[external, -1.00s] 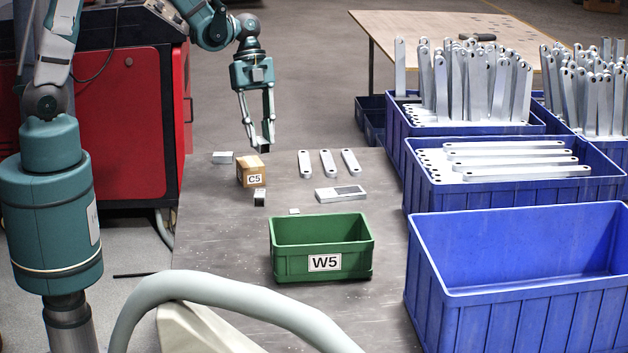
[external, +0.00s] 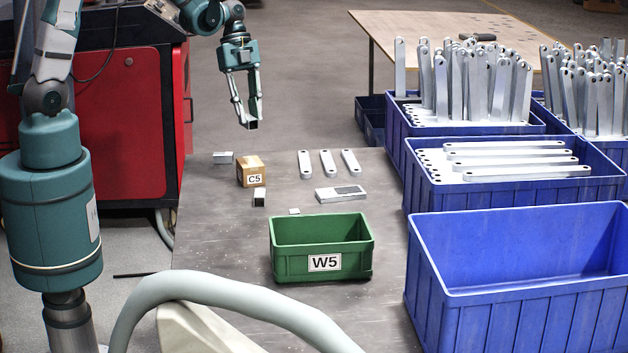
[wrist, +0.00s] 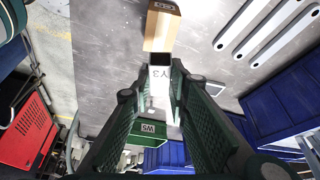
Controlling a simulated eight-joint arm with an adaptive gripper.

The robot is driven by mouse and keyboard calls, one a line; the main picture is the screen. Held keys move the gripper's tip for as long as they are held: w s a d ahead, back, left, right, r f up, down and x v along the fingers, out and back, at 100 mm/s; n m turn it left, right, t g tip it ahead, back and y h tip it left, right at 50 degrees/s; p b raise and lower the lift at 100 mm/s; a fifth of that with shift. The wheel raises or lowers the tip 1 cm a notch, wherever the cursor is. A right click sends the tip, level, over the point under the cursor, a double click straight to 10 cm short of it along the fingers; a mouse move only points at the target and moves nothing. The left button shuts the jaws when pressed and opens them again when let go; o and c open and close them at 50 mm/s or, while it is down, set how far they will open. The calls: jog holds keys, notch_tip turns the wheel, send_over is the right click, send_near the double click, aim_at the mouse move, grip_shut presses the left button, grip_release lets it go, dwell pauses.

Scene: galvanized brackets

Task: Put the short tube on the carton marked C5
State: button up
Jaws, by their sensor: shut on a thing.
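My gripper (external: 247,124) is raised in the air above the far edge of the grey table, behind the carton. It is shut on the short tube (external: 253,125), whose dark end shows at the fingertips. In the wrist view the tube (wrist: 160,60) shows as a pale piece with a square dark opening between the fingers. The carton marked C5 (external: 250,172) is a small brown box standing on the table, nearer the camera than the gripper and apart from it. In the wrist view the carton (wrist: 161,28) is just beyond the tube. Nothing is seen on its top.
A silver block (external: 222,157) lies left of the carton, and a small dark-faced block (external: 259,197) in front. Three flat brackets (external: 326,163) and a plate (external: 341,194) lie to the right. A green bin marked W5 (external: 289,264) stands in front. Blue crates (external: 500,310) line the right.

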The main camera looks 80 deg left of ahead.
jog(key=shift+f, duration=0.15)
jog(key=b, duration=0.2)
send_near(255, 164)
jog(key=shift+w+d+f, duration=0.45)
jog(key=shift+d+f, duration=0.15)
jog(key=shift+d, duration=0.1)
jog(key=shift+f, duration=1.85)
jog(key=shift+f+b, duration=0.15)
jog(key=shift+b, duration=0.2)
jog(key=o, duration=0.9)
jog(key=shift+r, duration=0.2)
jog(key=p+v, duration=0.2)
jog(key=v, duration=1)
jog(key=shift+p, duration=0.4)
